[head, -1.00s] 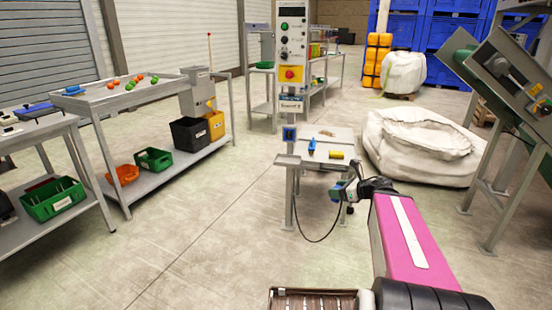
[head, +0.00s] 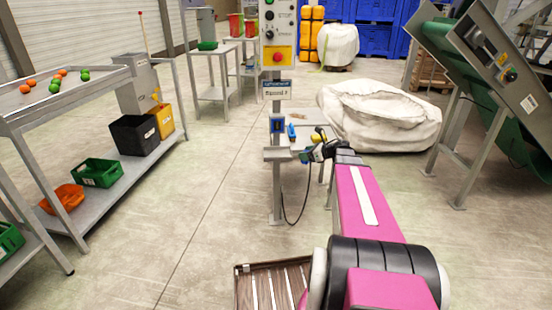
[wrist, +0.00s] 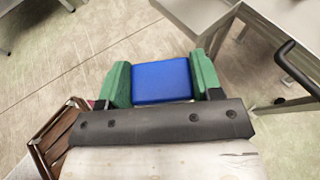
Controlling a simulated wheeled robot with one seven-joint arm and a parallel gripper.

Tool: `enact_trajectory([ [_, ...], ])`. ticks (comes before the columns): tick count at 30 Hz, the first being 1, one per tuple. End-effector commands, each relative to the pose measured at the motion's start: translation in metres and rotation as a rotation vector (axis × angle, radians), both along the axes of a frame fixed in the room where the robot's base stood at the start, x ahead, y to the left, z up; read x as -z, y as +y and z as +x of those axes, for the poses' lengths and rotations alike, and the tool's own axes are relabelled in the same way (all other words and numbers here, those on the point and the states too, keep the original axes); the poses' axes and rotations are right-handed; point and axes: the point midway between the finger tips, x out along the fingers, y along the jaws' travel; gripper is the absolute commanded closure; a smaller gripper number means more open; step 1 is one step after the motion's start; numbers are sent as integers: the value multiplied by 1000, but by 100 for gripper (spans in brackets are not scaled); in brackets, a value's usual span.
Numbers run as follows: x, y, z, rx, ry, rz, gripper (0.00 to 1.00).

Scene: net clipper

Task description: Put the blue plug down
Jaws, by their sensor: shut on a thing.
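The blue plug (wrist: 162,80) shows in the wrist view as a blue block between two green fingers. My gripper (wrist: 163,82) is shut on it, one finger on each side. In the head view my gripper (head: 311,154) is at the end of the pink arm, beside the front of a small grey stand (head: 297,144). It appears apart from the floor; whether the plug touches the stand cannot be told. The plug's underside is hidden.
Another blue item (head: 292,132) and a yellow item (head: 321,134) are at the stand's top. A control post (head: 278,55) rises at its left. A white bulk bag (head: 380,120) lies behind. A wooden slatted crate (head: 272,285) sits by my base.

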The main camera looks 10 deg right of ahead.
Motion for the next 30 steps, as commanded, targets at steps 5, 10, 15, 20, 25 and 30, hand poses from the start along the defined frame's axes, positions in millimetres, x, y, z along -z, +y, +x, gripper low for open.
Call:
enact_trajectory([
  [5, 12, -24, 27, 14, 0, 0, 69],
  [10, 13, -9, 43, 12, -1, 0, 69],
  [15, 12, 20, 69, 13, -1, 0, 69],
  [20, 12, 49, 93, 12, -1, 0, 69],
  [25, 12, 72, 112, 13, -1, 1, 69],
  [30, 12, 81, 119, 15, 0, 0, 69],
])
